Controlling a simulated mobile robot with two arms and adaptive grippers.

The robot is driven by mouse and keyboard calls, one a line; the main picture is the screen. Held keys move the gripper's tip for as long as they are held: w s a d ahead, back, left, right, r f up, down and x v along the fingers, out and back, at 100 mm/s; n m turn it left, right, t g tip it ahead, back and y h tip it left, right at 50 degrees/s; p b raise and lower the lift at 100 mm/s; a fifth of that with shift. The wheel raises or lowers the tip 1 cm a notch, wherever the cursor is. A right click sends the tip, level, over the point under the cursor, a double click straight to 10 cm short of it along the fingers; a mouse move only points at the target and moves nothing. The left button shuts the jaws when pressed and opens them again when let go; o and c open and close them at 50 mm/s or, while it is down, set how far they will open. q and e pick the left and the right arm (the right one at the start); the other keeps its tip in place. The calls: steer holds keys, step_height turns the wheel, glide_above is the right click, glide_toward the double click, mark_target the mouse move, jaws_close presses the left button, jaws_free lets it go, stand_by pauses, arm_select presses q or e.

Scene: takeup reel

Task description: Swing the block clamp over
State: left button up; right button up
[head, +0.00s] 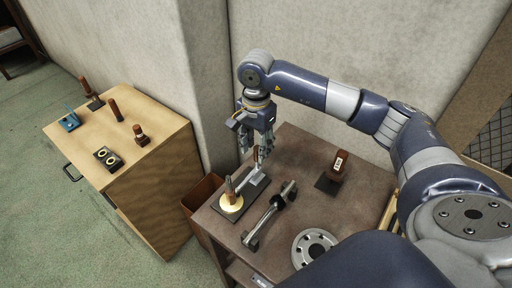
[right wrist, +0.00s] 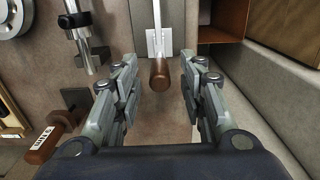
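What looks like the block clamp is a metal arm with a brown handle (right wrist: 159,74) and a pale plate (right wrist: 154,43) in the right wrist view. My right gripper (head: 256,148) points down over the handle. Its fingers (right wrist: 160,68) are spread, one on each side of the handle, with gaps showing. My left gripper is not in view.
A metal roller bar (head: 268,214), a grey reel (head: 313,247) and a labelled brown-handled block (head: 332,174) share the brown table (head: 297,152). A brown bin (head: 203,190) stands left of it. A wooden cabinet (head: 160,150) holding small levers stands farther left.

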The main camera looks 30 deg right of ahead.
step_height(320, 180, up, 6)
steer(key=shift+f+p, duration=0.15)
steer(key=shift+p, duration=1.05)
step_height(320, 180, up, 12)
